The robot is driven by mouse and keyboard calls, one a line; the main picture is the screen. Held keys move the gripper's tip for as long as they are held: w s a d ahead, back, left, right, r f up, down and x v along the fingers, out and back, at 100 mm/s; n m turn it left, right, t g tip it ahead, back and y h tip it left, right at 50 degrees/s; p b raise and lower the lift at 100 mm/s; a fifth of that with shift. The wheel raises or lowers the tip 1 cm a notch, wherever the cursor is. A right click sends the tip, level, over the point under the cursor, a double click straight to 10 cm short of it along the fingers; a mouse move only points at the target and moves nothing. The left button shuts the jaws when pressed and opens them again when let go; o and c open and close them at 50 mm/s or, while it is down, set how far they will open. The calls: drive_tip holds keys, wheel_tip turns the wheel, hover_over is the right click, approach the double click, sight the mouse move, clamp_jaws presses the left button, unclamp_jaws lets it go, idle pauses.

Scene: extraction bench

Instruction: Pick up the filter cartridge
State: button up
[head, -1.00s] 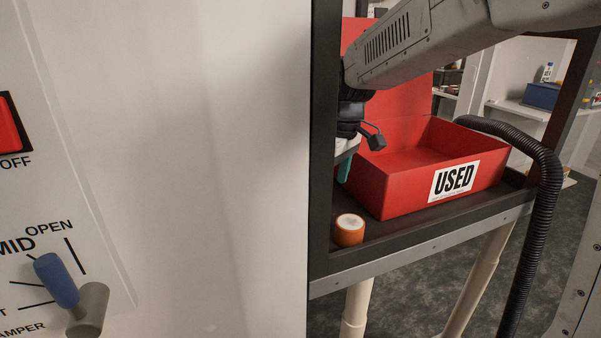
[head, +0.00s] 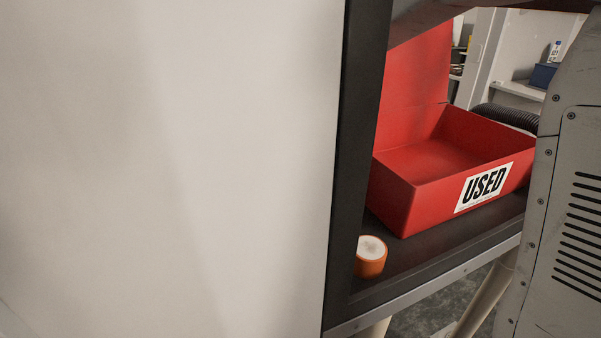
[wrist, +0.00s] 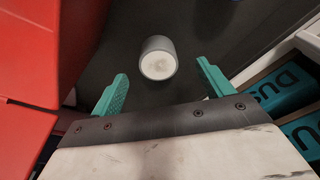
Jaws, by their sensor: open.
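A grey cylinder (wrist: 158,58) with a pale round face, which looks like the filter cartridge, is on the dark shelf in the wrist view. My gripper (wrist: 162,70) has its two teal fingers apart, open and empty. The cylinder lies ahead of the gap between the fingertips, with clear space on both sides. In the head view my gripper is hidden and no grey cylinder shows. There, an orange cylinder (head: 371,258) with a white top stands on the shelf, partly cut off by the dark post. I do not see orange in the wrist view.
A red box (head: 405,205) marked USED stands on the shelf (head: 400,272); red walls (wrist: 30,60) also fill the wrist view's left side. Boxes with teal labels (wrist: 285,88) lie to the right there. A dark post (head: 352,170) and pale panel (head: 200,170) block the head view.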

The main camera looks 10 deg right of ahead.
drive_tip(key=f, duration=0.2)
drive_tip(key=w+f, duration=0.1)
drive_tip(key=f, duration=0.1)
drive_tip(key=a+f, duration=0.1)
drive_tip(key=f, duration=0.1)
drive_tip(key=shift+w+f, duration=0.1)
drive_tip(key=shift+w, duration=0.05)
drive_tip(key=c, duration=1.1)
